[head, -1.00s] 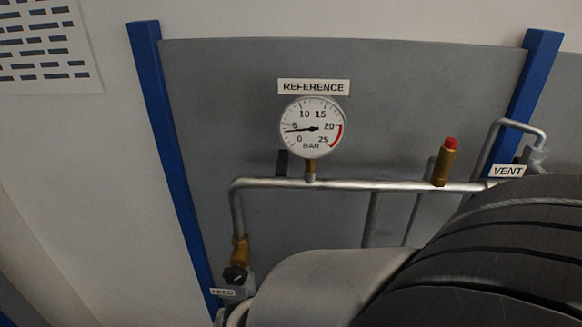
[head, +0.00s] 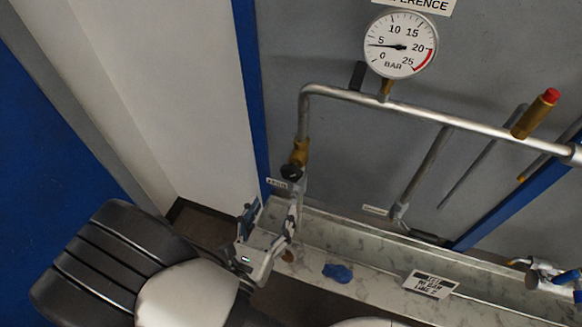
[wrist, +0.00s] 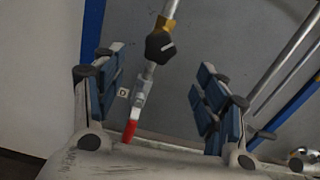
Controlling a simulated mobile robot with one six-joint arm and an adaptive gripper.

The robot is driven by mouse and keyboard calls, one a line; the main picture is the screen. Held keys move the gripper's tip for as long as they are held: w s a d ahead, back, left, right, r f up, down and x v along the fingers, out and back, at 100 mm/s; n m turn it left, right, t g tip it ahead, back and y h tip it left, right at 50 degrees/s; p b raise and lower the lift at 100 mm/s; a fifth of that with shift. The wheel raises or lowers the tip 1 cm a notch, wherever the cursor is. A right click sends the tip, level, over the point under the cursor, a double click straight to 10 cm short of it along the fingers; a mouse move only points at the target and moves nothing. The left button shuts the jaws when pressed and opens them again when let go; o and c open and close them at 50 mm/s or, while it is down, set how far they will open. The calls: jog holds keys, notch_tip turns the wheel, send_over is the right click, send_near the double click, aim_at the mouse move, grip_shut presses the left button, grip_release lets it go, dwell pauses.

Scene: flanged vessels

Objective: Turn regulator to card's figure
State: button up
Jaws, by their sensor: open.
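The regulator is a black knob (head: 292,172) under a brass body on the pipe's left downpipe. In the wrist view the knob (wrist: 160,47) has a white mark and lies beyond and between my fingers. My gripper (head: 272,217) is open and empty, just below the knob in the head view; its blue-padded fingers (wrist: 157,88) stand apart in the wrist view, not touching the knob. A round gauge (head: 401,44) in BAR has its needle just below 5. A card (head: 430,284) with dark printed lines lies on the ledge; its figure is too small to read.
A red-handled valve (wrist: 131,131) sits below the knob, between my fingers. A blue crumpled item (head: 338,272) lies on the marbled ledge (head: 385,277). A brass fitting with a red cap (head: 537,112) stands on the pipe (head: 450,118). A blue post (head: 250,90) is left of the knob.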

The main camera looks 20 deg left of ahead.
aim_at(289, 176)
jog(key=w, duration=0.8)
jog(key=w+d, duration=0.1)
jog(key=w, duration=0.4)
jog(key=shift+c, duration=0.3)
jog(key=c, duration=1)
